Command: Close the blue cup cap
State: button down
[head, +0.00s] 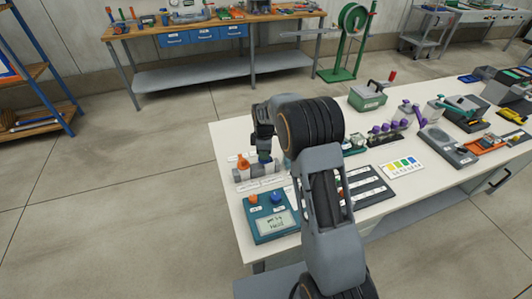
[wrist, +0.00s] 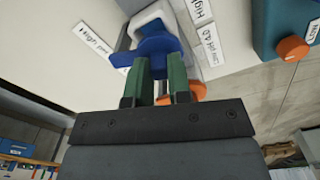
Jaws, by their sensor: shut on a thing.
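The blue cup cap (wrist: 152,48) is at the top middle of the wrist view, on a whitish cup (wrist: 153,17). My gripper (wrist: 160,62) has its two green fingers closed on the blue cap. I cannot tell from these frames whether the cap is seated flat. In the head view my gripper (head: 264,157) points down over the left part of the white table, by a grey holder (head: 258,170). My arm and gripper hide most of the cup there.
An orange-topped bottle (head: 243,163) stands just left of my gripper. A teal meter (head: 270,222) with orange and blue knobs sits at the table's front left. Label strips (wrist: 200,10) lie beside the cup. Purple-capped vials (head: 385,132) stand to the right.

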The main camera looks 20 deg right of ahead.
jog(key=shift+d+n+b, duration=0.2)
jog(key=shift+d+n, duration=0.25)
jog(key=shift+n, duration=0.55)
jog(key=shift+d+n+b, duration=0.15)
jog(key=shift+d+n, duration=0.25)
jog(key=shift+n, duration=0.6)
jog(key=c, duration=1)
grip_release()
jog(key=shift+s, duration=0.1)
jog(key=shift+c, duration=0.2)
jog(key=shift+r, duration=0.1)
notch_tip(320, 180, up, 14)
jog(key=shift+f, duration=0.2)
